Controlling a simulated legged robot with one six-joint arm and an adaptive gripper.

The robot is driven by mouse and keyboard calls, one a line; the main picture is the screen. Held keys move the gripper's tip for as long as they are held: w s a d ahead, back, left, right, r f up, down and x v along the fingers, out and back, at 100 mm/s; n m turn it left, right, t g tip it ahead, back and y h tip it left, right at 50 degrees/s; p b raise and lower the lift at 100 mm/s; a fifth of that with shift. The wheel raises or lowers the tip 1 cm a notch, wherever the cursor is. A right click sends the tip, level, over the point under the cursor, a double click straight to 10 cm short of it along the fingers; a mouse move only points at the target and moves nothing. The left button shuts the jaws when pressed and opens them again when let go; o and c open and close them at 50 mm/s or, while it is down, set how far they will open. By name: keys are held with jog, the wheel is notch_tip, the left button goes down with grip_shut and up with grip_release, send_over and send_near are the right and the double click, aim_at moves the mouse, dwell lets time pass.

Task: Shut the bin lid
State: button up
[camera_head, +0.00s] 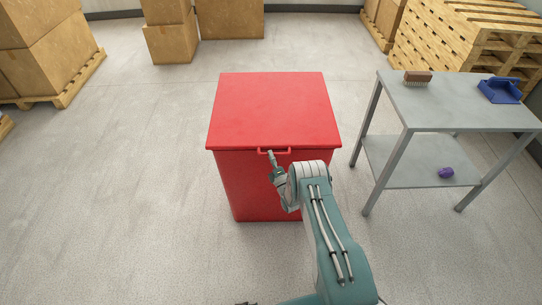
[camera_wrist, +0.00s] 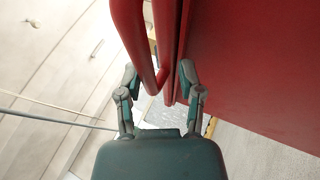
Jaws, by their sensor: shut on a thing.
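The red bin (camera_head: 262,190) stands in the middle of the head view. Its flat red lid (camera_head: 272,108) lies level across the top, and no gap shows under its front edge from here. A red bar handle (camera_head: 281,150) juts from the lid's front edge. My gripper (camera_head: 272,160) is at this handle, at the front of the bin. The bin's inside is hidden.
A grey two-level table (camera_head: 440,108) stands right of the bin, with a brush (camera_head: 417,78), a blue dustpan (camera_head: 500,91) and a purple object (camera_head: 446,173). Boxes (camera_head: 168,42) and pallets (camera_head: 465,35) are at the back. The floor left of the bin is clear.

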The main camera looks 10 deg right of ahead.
jog(key=v, duration=1.2)
